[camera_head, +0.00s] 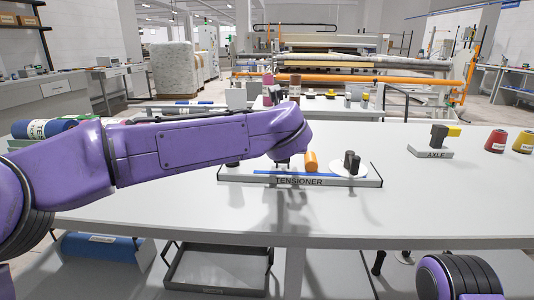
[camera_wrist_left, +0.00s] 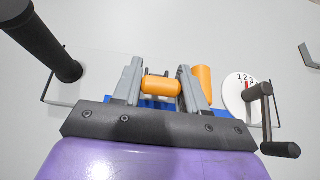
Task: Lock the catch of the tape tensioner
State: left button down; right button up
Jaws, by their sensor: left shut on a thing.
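The tape tensioner (camera_head: 374,183) stands on the white table, with its name on the front edge. It carries a blue tape (camera_head: 300,173), an upright orange roller (camera_head: 311,161) and a white dial (camera_head: 341,171). In the left wrist view the dial (camera_wrist_left: 233,92) shows 1, 2, 3 and a red pointer, with a dark crank (camera_wrist_left: 267,105) beside it. My left gripper (camera_wrist_left: 159,74) is shut on an orange grip piece (camera_wrist_left: 161,87), probably the catch handle. The orange roller (camera_wrist_left: 203,84) is just right of the fingers.
A dark post (camera_wrist_left: 45,42) rises at the tensioner's left end. Blue rolls (camera_head: 43,128) lie at far left. The table front is clear.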

dwell(0.4)
pick_arm(q)
jog(key=c, duration=0.7)
grip_release()
jog(key=shift+s+r, duration=0.1)
jog(key=v, duration=1)
jog(key=shift+s, duration=0.25)
